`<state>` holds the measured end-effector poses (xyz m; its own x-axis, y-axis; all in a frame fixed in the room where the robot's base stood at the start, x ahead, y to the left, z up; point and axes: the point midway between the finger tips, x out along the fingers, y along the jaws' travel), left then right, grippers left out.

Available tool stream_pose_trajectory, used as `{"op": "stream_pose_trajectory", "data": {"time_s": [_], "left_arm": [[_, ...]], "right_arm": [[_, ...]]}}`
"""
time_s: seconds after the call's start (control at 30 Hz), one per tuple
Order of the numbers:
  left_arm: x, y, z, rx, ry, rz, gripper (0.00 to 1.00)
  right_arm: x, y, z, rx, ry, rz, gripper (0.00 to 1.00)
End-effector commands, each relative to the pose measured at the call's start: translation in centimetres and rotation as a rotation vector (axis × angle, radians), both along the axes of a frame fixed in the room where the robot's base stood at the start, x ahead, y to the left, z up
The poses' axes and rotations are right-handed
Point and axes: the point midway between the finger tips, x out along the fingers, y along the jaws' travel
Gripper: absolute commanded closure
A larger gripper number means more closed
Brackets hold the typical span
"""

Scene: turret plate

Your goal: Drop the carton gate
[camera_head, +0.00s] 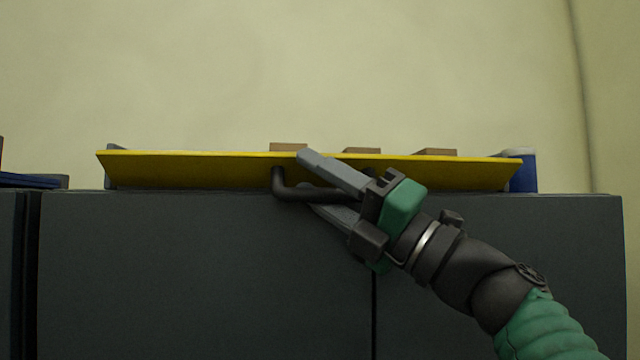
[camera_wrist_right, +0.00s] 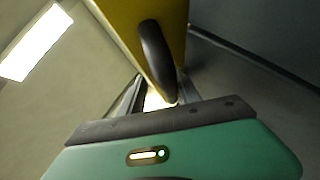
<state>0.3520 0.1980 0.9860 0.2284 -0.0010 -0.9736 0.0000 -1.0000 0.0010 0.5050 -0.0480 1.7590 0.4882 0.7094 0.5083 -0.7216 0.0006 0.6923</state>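The yellow gate (camera_head: 190,170) is a long panel along the top of the dark cabinet in the head view. It looks tilted, with its broad face toward me. A dark bar handle (camera_head: 279,182) sticks out from its middle; it also shows in the right wrist view (camera_wrist_right: 153,50), against the yellow panel (camera_wrist_right: 122,22). My right gripper (camera_head: 306,172) is at the handle, its fingers spread, one above and one below the bar. A gap shows between the bar and the fingers. Tops of brown cartons (camera_head: 288,147) peek above the gate; the rest is hidden. My left gripper is out of view.
The dark grey cabinet (camera_head: 200,270) fills the space below the gate, with a vertical seam. A blue and white object (camera_head: 523,172) stands at the gate's right end. A blue flat item (camera_head: 30,181) lies at the far left. The wall behind is bare.

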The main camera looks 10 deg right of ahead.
Motion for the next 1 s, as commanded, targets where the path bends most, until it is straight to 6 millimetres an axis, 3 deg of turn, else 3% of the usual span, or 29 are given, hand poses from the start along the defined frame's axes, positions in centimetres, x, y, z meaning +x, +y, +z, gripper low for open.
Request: {"op": "stream_pose_trajectory", "data": {"time_s": [0.43,0.73,1.0], "left_arm": [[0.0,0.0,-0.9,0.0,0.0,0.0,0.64],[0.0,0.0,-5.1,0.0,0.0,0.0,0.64],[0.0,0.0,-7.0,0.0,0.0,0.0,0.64]], "right_arm": [[-0.3,-1.0,-0.9,0.001,0.003,-0.007,0.61],[-4.4,-6.8,-5.4,0.003,-0.001,-0.007,0.61],[-7.3,-10.9,-8.3,-0.001,0.002,-0.002,0.61]]}}
